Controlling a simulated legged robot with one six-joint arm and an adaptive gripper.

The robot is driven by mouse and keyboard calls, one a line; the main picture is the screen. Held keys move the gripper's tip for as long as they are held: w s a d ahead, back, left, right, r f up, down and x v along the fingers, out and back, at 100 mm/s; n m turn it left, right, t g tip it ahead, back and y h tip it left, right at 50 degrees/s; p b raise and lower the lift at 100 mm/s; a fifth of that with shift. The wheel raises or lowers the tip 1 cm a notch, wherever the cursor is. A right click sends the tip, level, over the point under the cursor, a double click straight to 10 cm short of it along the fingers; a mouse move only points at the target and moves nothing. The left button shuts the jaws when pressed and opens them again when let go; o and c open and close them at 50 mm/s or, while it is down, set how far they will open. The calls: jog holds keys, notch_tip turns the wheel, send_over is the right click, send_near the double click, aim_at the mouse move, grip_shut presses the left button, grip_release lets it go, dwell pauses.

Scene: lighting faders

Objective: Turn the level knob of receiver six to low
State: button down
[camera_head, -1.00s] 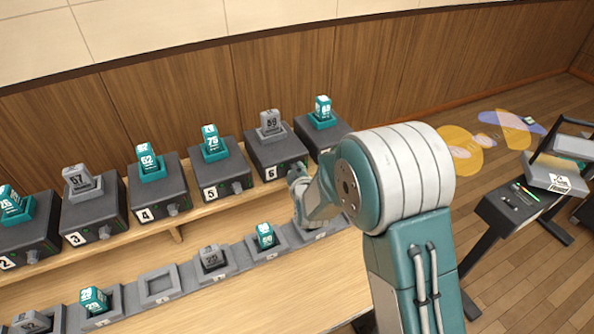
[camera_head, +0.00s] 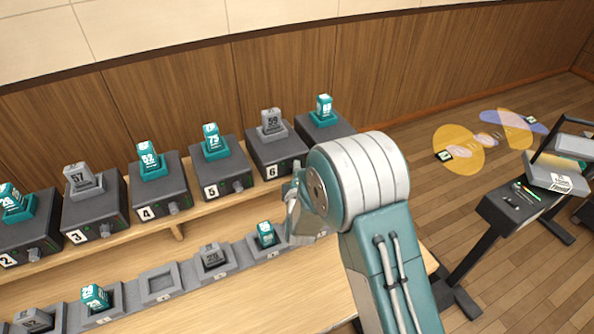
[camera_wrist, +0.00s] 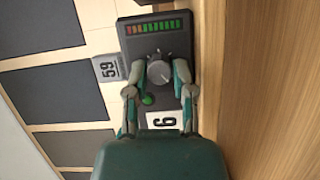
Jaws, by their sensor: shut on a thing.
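Receiver six (camera_head: 277,150) is a dark box on the shelf, with a grey block marked 59 (camera_head: 271,122) on top. In the wrist view its front panel (camera_wrist: 142,27) shows sideways, with the grey level knob (camera_wrist: 159,73), a lit red-to-green bar (camera_wrist: 153,27), a green round light (camera_wrist: 147,99) and the label 6 (camera_wrist: 163,121). My gripper (camera_wrist: 163,68) is shut on the knob, one teal finger on each side. In the head view my arm hides the knob and my fingertips. I cannot read the knob's low mark.
Receiver five (camera_head: 222,170) stands left of receiver six, and another receiver with a teal block (camera_head: 323,107) stands to the right. A row of grey trays (camera_head: 187,274) lies in front on the lower table (camera_head: 245,312). A dark stand (camera_head: 520,205) is at the right.

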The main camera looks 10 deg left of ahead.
jog(key=shift+s+a+f+n, duration=0.15)
jog(key=shift+f+n, duration=0.15)
jog(key=shift+n, duration=0.2)
jog(key=shift+c, duration=2.3)
grip_release()
jog(key=shift+r+m, duration=0.2)
jog(key=shift+m, duration=0.1)
